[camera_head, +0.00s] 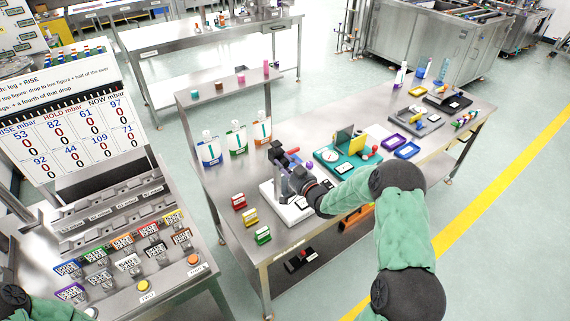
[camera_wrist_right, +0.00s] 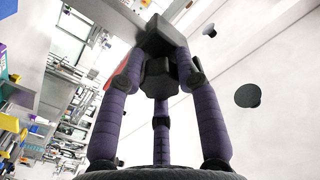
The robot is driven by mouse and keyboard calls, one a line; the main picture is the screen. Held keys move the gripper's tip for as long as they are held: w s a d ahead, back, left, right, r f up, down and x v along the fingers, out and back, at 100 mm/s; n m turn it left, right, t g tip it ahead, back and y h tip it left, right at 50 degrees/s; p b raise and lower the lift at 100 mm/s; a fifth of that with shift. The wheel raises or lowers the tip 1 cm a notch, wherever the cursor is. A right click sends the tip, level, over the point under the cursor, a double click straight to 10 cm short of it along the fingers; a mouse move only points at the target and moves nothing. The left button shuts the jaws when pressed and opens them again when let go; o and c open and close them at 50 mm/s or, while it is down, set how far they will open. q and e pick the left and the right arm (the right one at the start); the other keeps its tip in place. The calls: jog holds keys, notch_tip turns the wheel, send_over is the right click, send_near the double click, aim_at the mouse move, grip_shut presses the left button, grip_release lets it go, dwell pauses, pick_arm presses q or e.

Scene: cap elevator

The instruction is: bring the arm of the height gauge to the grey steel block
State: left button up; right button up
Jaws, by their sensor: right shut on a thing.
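A grey metal bar (camera_wrist_right: 112,14) runs behind that part. I cannot make out the grey steel block for sure; my gripper and forearm cover part of the gauge base. My left gripper is out of the picture.
Three bottle-like packs (camera_head: 236,138) stand left of the gauge, and small coloured card holders (camera_head: 250,217) line the near edge. A teal tray (camera_head: 346,160) lies to the right. A button console (camera_head: 130,262) with a figures board (camera_head: 80,125) is at the left.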

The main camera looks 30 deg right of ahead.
notch_tip(320, 180, down, 16)
jog(key=b, duration=1.3)
jog(key=shift+a+f, duration=0.1)
jog(key=shift+a, duration=0.05)
jog(key=o, duration=1)
jog(key=shift+s, duration=0.35)
jog(key=s, duration=0.7)
jog(key=s+d, duration=0.1)
jog(key=s, duration=0.3)
jog(key=shift+s, duration=0.15)
